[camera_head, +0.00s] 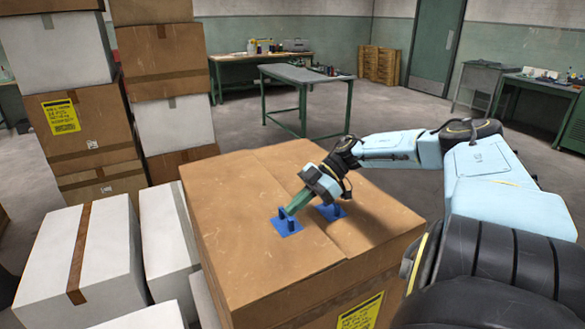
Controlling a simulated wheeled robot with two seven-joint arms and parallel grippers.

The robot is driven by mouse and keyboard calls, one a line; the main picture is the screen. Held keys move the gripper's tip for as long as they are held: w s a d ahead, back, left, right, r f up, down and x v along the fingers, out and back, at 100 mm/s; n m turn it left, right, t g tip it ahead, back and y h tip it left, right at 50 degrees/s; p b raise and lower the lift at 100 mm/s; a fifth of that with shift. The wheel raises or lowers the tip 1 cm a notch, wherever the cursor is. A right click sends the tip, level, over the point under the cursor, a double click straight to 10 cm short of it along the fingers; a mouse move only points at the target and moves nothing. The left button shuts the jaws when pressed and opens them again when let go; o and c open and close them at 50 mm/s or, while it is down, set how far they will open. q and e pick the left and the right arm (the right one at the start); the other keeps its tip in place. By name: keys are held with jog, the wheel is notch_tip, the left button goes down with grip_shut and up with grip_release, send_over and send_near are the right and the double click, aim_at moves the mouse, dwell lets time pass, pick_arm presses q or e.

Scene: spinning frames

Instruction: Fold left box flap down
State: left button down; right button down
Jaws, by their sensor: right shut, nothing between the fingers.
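A large brown cardboard box (290,300) stands in front of me. Its left flap (240,230) lies down across the top, about level, and its right flap (375,215) lies beside it; a seam runs between them. A blue handle (288,227) sits on the left flap near the seam, and a second blue handle (331,212) sits on the right flap. My right gripper (290,211) reaches in from the right, tilted down, shut and empty. Its fingertips are at the left flap's handle; I cannot tell whether they touch it. My left gripper is out of view.
Stacked brown and white boxes (87,135) rise at the left. White boxes (80,250) stand close to the big box's left side. A metal-topped table (305,75) and a workbench stand behind. Open floor lies beyond the box.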

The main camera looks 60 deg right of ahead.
jog(key=shift+f, duration=0.25)
dwell(0.4)
jog(key=shift+d+r+p, duration=0.1)
jog(key=shift+r+p, duration=0.4)
jog(key=shift+r, duration=0.1)
jog(key=r+p, duration=0.3)
jog(key=shift+s+d+r, duration=0.1)
jog(key=shift+s+d, duration=0.05)
jog(key=shift+d, duration=0.15)
jog(key=v, duration=0.9)
jog(key=shift+s+d+b, duration=0.25)
jog(key=shift+d+b, duration=0.1)
jog(key=shift+r, duration=0.1)
